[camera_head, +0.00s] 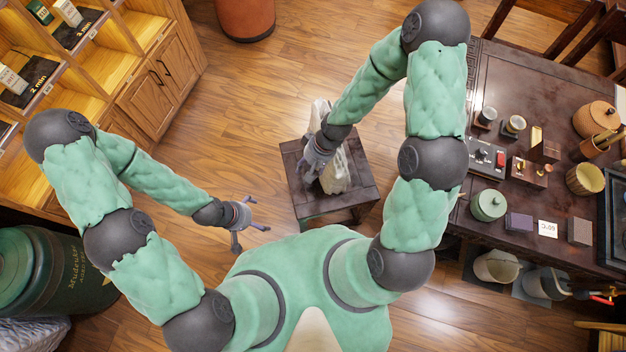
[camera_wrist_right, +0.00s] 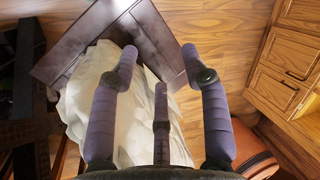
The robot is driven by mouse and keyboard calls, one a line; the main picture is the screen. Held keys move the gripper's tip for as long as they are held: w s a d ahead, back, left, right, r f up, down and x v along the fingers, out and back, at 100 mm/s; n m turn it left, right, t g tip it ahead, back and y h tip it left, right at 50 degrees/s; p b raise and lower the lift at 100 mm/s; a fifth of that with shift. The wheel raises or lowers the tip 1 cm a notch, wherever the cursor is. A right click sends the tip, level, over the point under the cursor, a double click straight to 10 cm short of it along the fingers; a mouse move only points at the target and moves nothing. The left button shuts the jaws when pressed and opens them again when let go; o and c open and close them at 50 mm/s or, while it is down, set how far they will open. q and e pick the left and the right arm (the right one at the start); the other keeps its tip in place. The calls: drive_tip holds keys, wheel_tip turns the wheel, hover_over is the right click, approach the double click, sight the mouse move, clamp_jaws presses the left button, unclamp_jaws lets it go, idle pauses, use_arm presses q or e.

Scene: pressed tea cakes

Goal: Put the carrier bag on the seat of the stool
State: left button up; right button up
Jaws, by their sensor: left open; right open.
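The pale carrier bag (camera_head: 337,172) stands on the dark square seat of the stool (camera_head: 364,190) in the head view. My right forearm hides part of the bag. My left gripper (camera_head: 252,226) is open and empty over the floor, left of the stool.
A dark table (camera_head: 510,75) with tea things stands at the right. A wooden shelf cabinet (camera_head: 160,95) is at the upper left, a green barrel (camera_head: 60,270) at the lower left. A reddish-brown round pot (camera_head: 246,15) stands at the top. Wood floor (camera_head: 240,120) left of the stool is clear.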

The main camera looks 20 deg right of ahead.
drive_tip(key=s+a+f+m, duration=0.1)
drive_tip(key=s+f, duration=0.5)
drive_tip(key=s, duration=0.3)
drive_tip(key=shift+a, duration=0.3)
drive_tip(key=shift+s, duration=0.1)
idle(0.4)
